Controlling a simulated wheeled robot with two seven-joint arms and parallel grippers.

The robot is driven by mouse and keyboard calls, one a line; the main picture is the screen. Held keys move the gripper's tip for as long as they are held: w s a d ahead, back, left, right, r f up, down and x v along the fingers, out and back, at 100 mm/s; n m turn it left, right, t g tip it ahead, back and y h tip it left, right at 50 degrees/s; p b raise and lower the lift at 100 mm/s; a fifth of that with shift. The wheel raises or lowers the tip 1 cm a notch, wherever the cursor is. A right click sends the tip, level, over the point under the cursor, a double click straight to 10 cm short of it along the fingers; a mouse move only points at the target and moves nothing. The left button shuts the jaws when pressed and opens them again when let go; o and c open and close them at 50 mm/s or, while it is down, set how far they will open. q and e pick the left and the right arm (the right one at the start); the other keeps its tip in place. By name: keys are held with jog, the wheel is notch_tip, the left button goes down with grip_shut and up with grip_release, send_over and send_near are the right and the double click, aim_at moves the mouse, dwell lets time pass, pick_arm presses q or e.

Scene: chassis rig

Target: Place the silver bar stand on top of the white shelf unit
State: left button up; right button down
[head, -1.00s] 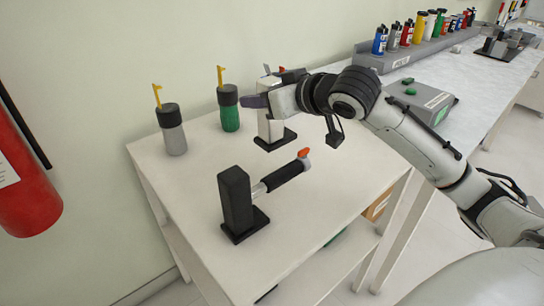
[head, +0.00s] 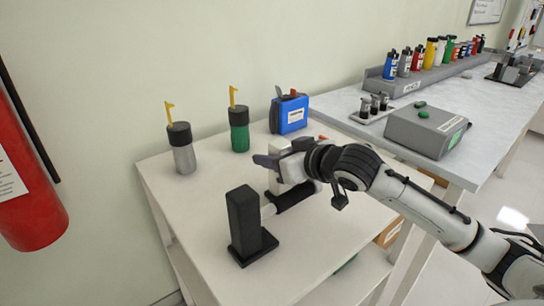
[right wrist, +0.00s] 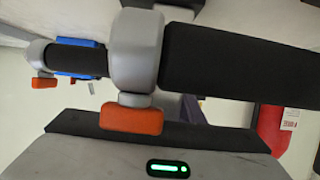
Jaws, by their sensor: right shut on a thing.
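The silver bar stand (head: 274,184) is upright, and my right gripper (head: 270,161) is shut on it near its top. It is over the top of the white shelf unit (head: 200,215), behind the black bar stand (head: 244,222). The black stand's bar hides its foot, so I cannot tell whether it touches the top. An orange tip (head: 323,137) shows just behind my right wrist. In the right wrist view, an orange cap (right wrist: 132,119) and grey collar fill the near middle. My left gripper is not in view.
A grey bottle (head: 182,150), a green bottle (head: 239,131) and a blue box (head: 290,115) stand along the back of the top. The front left of the top is clear. A grey device (head: 425,130) is on the bench at right. A red extinguisher (head: 30,190) is at left.

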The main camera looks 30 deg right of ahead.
jog(key=c, duration=1.2)
grip_release()
jog(key=shift+s+r, duration=0.1)
jog(key=v, duration=1.1)
jog(key=shift+s+r, duration=0.1)
jog(key=shift+s, duration=0.3)
